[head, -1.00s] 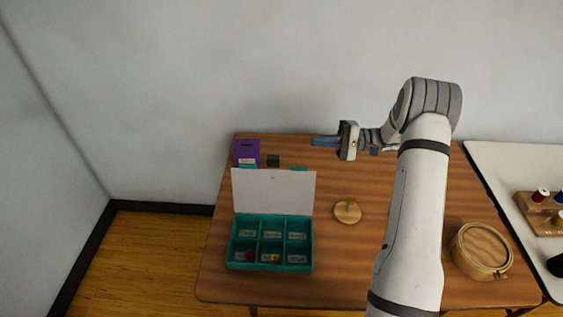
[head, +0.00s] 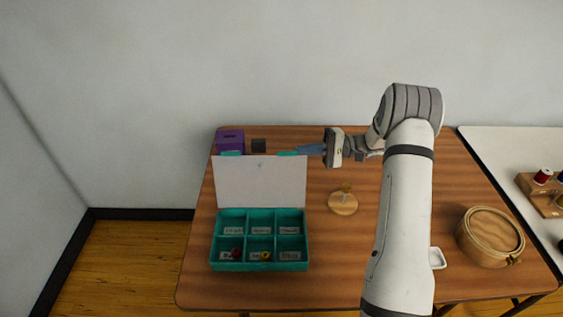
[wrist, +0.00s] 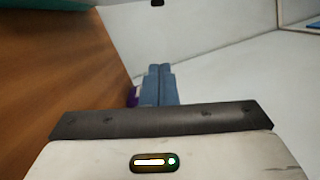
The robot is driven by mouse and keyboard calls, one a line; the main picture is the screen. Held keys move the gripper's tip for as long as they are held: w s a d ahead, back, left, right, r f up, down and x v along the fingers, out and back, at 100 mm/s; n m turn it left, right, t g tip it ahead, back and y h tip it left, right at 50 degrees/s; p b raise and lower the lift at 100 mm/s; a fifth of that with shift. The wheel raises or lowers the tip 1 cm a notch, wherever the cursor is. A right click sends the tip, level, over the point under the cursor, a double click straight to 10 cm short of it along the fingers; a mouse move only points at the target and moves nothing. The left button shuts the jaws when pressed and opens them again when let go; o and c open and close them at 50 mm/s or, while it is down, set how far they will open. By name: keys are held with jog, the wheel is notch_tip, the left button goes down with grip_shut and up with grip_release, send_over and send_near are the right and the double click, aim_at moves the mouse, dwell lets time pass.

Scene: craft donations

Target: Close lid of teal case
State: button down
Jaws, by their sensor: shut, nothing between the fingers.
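The teal case (head: 259,210) stands on the table's left part with its white lid (head: 260,182) raised nearly upright at the back edge. Its compartments carry labels; a dark red item (head: 236,253) lies in the front left one and a yellow item (head: 265,254) in the front middle one. My gripper (head: 311,150) is shut and empty, its blue fingers pointing left near the lid's upper right corner. I cannot tell whether they touch the lid. The shut fingers also show in the wrist view (wrist: 158,86).
A purple box (head: 230,140) and a small dark block (head: 258,145) stand behind the lid. A wooden disc with a peg (head: 343,203) stands right of the case. A round wooden box (head: 490,237) and a white dish (head: 437,258) are farther right. The wooden table (head: 330,270) is clear in front.

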aim_at(271, 159)
jog(key=s+a, duration=0.1)
jog(key=a, duration=0.2)
jog(key=s+a+r+p, duration=0.1)
jog(key=s+a, duration=0.1)
jog(key=a, duration=0.1)
jog(key=s+a+p, duration=0.1)
jog(key=a, duration=0.3)
jog(key=shift+s+r, duration=0.15)
jog(key=shift+r, duration=0.15)
jog(key=shift+s, duration=0.35)
jog(key=shift+a, duration=0.1)
